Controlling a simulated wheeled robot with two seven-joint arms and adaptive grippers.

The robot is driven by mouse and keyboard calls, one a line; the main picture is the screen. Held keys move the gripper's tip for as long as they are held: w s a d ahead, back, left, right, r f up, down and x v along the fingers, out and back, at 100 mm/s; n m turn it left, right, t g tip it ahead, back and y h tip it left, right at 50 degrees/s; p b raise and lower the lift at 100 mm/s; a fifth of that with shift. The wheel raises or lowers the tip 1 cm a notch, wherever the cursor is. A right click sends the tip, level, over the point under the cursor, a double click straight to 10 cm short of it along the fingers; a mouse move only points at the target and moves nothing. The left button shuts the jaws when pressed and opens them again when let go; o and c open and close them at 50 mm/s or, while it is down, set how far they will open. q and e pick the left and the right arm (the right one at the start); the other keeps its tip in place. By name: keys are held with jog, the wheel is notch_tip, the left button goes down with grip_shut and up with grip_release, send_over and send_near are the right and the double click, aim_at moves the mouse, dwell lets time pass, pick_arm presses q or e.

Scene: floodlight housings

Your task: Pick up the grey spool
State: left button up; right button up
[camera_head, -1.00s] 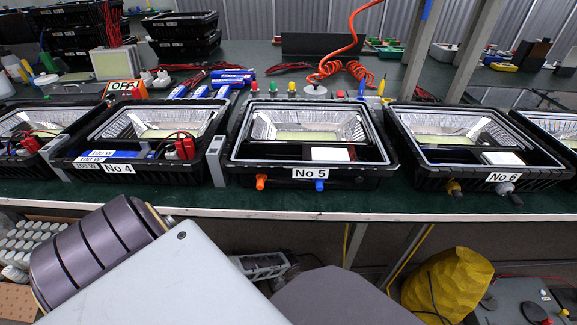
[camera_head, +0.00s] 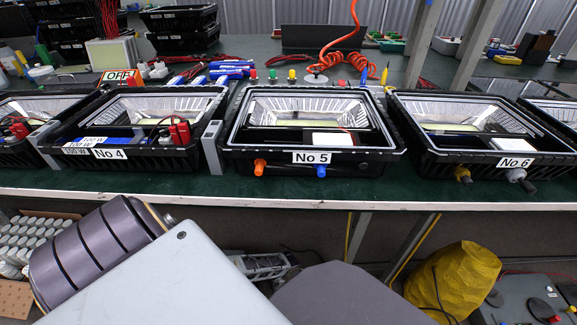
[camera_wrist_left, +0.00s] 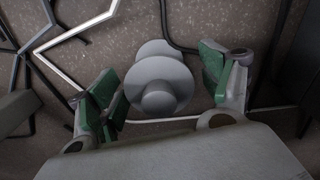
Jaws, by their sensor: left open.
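A grey spool (camera_wrist_left: 158,82), with round flanges and a round hub end facing the camera, shows in the left wrist view. It lies between the two green-padded fingers of my left gripper (camera_wrist_left: 160,76). The gripper is open, with a visible gap between each finger and the spool. How far the spool is beyond the fingertips is hard to tell. I cannot make out the spool in the head view. My right gripper is in neither view.
In the head view a green workbench (camera_head: 240,187) holds a row of black floodlight housings, including No 5 (camera_head: 310,172). A yellow sack (camera_head: 455,280) stands below at the right. In the wrist view, a white bar (camera_wrist_left: 75,35) and dark cables lie around the spool.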

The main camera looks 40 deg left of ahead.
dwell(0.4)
pick_arm(q)
jog(key=shift+c, duration=0.5)
jog(key=c, duration=0.9)
jog(key=shift+c, duration=0.6)
jog(key=shift+r, duration=0.2)
